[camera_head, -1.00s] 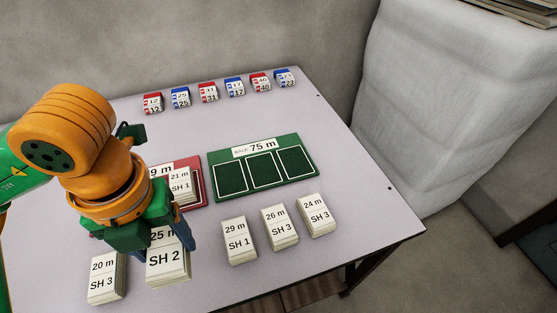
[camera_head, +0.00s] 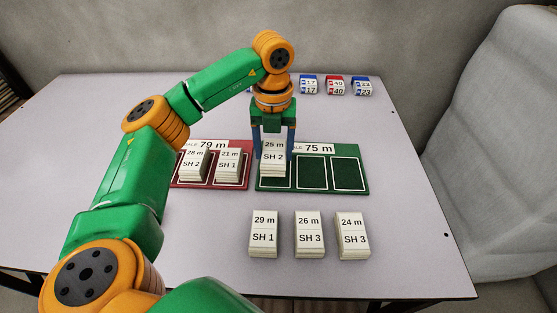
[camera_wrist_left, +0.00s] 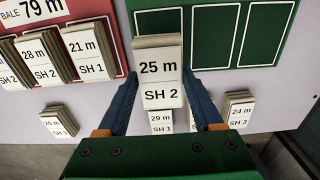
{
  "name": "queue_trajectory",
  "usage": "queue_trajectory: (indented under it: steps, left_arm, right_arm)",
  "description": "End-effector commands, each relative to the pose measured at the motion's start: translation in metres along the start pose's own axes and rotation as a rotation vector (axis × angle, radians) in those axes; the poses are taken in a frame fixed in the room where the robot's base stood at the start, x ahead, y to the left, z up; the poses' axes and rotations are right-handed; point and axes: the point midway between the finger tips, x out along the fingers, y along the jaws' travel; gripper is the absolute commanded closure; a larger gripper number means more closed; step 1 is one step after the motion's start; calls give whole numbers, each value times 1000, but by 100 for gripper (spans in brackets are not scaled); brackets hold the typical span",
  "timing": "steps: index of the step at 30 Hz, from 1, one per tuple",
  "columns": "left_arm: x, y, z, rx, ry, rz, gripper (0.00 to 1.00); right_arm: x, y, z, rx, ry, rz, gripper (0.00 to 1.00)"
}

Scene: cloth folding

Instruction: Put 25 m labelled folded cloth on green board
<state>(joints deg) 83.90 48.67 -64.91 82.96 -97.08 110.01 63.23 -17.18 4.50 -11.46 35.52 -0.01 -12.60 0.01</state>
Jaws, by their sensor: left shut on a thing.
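The folded cloth labelled 25 m SH 2 (camera_head: 273,147) is between the fingers of my left gripper (camera_head: 274,153), which is shut on it. It also shows between the fingers in the left wrist view (camera_wrist_left: 161,82). The cloth is over the left slot of the green board (camera_head: 347,173), labelled 75 m. I cannot tell whether it touches the board. The middle and right slots are empty. In the left wrist view the board (camera_wrist_left: 265,35) lies beyond the cloth. My right gripper is not in view.
Left of the green board, the red board (camera_head: 240,147), labelled 79 m, holds 28 m (camera_head: 193,165) and 21 m (camera_head: 229,165) cloths. Cloths 29 m (camera_head: 263,235), 26 m (camera_head: 309,235) and 24 m (camera_head: 351,237) lie in front. Small red and blue number blocks (camera_head: 335,86) stand behind.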

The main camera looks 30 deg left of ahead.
Motion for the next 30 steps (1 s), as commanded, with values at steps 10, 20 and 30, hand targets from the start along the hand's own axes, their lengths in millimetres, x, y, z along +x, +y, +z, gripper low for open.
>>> queue_trajectory:
  steps: [10, 20, 30]
  left_arm:
    - [49, -3, 22, 1, 1, 2, 88]
    - [58, -4, 22, 1, -2, -2, 88]
    - [59, -4, 22, 1, -2, -2, 2]
  right_arm:
    - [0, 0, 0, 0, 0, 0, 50]
    - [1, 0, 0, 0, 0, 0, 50]
    - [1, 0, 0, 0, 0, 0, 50]
